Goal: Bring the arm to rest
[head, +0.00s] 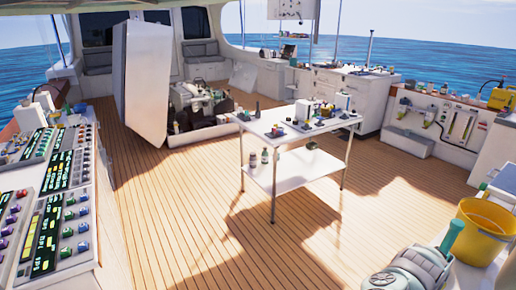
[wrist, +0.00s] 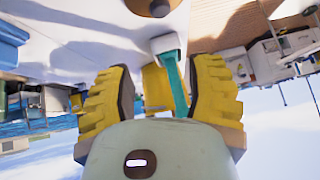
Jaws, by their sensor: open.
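My gripper (wrist: 162,82) shows in the wrist view with its two yellow ribbed fingers wide apart. It is open, and neither finger is seen closed on anything. A teal handle-like thing with a pale end (wrist: 172,78) shows in the gap between the fingers; I cannot tell how far beyond them it is. A yellow patch (wrist: 154,88) shows behind it. In the head view a teal handle (head: 452,236) stands up at the yellow bucket (head: 487,235) on the right. My fingers cannot be made out in the head view.
A white two-level table (head: 290,178) with small items stands mid-deck. A control console (head: 50,190) lines the left. An open engine hatch (head: 200,105) with a raised white cover (head: 143,85) is behind. Wooden deck (head: 200,220) is clear in front. Counters line the right and back.

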